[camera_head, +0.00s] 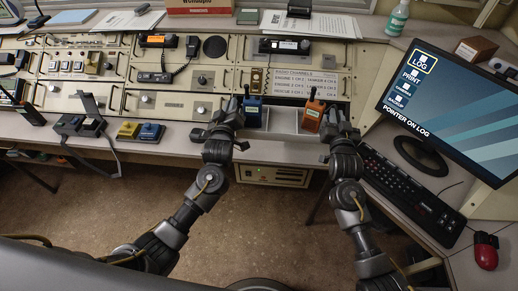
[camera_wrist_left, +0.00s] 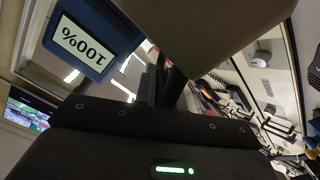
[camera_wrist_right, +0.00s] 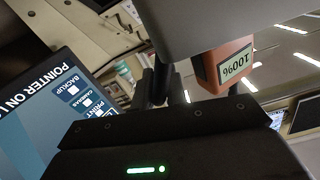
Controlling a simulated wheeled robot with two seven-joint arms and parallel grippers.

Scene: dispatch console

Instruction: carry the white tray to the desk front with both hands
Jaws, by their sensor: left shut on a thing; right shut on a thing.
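The white tray (camera_head: 284,121) is at the desk's front part in the head view, between my two grippers. A blue radio (camera_head: 252,110) stands in its left part and an orange radio (camera_head: 313,113) in its right part. My left gripper (camera_head: 238,112) is shut on the tray's left side. My right gripper (camera_head: 334,118) is shut on its right side. The right wrist view shows the tray (camera_wrist_right: 220,18) and the orange radio (camera_wrist_right: 225,65). Fingertip contact is mostly hidden.
A monitor (camera_head: 455,110) and a black keyboard (camera_head: 412,195) stand to the right, with a red mouse (camera_head: 486,250) nearer. The control panel (camera_head: 185,105) lies behind and left. Yellow and blue blocks (camera_head: 140,131) sit on the desk at left. A labelled radio-channels plate (camera_head: 305,82) is behind the tray.

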